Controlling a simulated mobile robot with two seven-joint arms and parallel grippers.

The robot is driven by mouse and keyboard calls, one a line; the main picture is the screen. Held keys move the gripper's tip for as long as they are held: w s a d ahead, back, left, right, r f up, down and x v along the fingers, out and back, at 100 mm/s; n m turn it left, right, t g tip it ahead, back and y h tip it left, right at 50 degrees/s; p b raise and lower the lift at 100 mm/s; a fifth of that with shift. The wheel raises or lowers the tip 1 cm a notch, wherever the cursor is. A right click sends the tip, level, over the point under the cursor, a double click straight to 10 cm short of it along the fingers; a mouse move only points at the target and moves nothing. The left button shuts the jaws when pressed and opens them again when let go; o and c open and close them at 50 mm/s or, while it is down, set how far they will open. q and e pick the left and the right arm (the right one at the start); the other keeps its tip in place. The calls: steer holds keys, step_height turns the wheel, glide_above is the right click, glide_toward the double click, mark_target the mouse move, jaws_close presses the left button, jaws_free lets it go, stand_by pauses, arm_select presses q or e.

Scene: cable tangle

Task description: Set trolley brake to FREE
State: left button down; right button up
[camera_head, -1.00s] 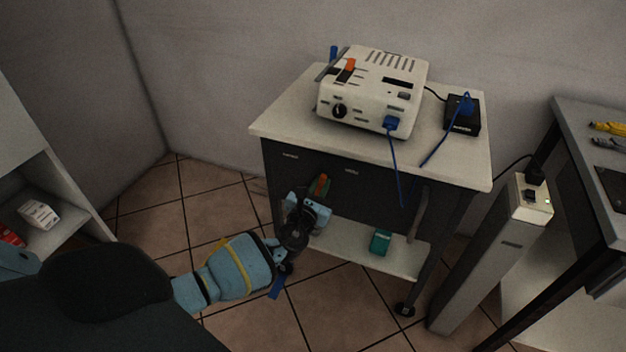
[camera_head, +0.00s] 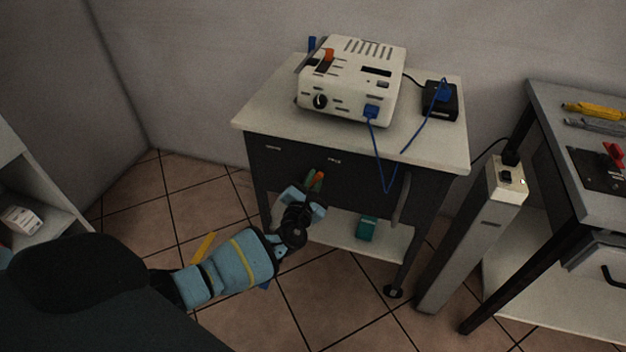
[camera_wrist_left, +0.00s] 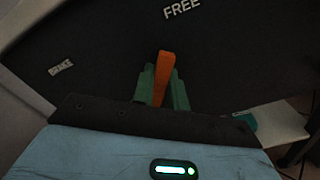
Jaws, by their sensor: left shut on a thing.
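The trolley (camera_head: 250,122) stands against the wall, with a dark front panel. The brake lever is orange (camera_head: 319,177) and sticks out from that panel; it also shows in the left wrist view (camera_wrist_left: 164,80). My left gripper (camera_head: 314,180) is shut on the lever, its green fingers on both sides of it in the left wrist view (camera_wrist_left: 162,88). The FREE label (camera_wrist_left: 182,8) is above and slightly right of the lever tip. Another label (camera_wrist_left: 61,67), probably BRAKE, is to its left. The lever points up, nearer the FREE side. Its pivot is hidden. My right gripper is not in view.
A white device (camera_head: 352,82) and a black box (camera_head: 440,99) with a blue cable (camera_head: 386,160) sit on the trolley top. The cable hangs over the front edge. A grey pillar (camera_head: 472,240) and a workbench (camera_head: 560,150) stand at the right.

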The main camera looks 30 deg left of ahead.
arm_select(q)
steer(key=c, duration=1.4)
jaws_free()
steer(key=p+v, duration=0.2)
steer(key=v, duration=0.5)
steer(key=shift+s, duration=0.4)
steer(key=shift+d, duration=0.1)
